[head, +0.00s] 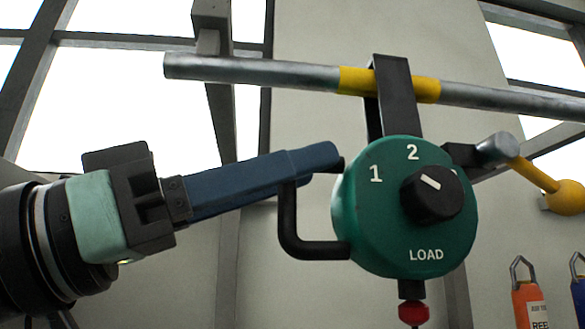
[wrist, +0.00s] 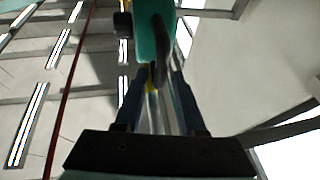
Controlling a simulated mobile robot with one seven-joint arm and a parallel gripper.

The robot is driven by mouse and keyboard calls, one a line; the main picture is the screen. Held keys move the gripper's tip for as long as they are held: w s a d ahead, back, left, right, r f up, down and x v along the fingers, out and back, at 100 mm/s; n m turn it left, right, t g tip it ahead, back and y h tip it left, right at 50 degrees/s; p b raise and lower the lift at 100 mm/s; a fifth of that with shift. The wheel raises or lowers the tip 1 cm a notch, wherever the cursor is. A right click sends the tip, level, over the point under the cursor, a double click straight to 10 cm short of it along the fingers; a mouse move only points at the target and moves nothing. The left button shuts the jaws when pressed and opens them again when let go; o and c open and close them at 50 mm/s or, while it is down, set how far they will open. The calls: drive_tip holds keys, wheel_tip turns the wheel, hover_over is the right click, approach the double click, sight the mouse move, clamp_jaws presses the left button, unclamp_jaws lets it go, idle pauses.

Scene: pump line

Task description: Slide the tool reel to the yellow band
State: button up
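The tool reel (head: 385,215), a green disc with a black knob and the marks 1, 2 and LOAD, hangs from the metal rail by a black hook (head: 397,95). The hook lies over the yellow band (head: 352,81), with yellow showing on both sides of it. The reel's black handle (head: 289,225) sticks out to the left. My gripper (head: 325,155) reaches in from the left, its blue fingers across the handle's upper part. In the wrist view, the fingers stand apart on either side of the handle (wrist: 162,66), with gaps visible. The reel's green body (wrist: 152,32) shows beyond them.
The metal rail (head: 250,71) runs across the top. A grey cylinder (head: 497,149) and a yellow arm with a ball (head: 566,196) are right of the reel. A red piece (head: 413,312) hangs below it. An orange tag (head: 529,303) hangs at lower right.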

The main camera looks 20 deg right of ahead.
drive_tip(key=shift+w+d+f, duration=0.1)
drive_tip(key=b+v, duration=0.5)
drive_tip(key=v, duration=0.8)
drive_tip(key=shift+b, duration=0.4)
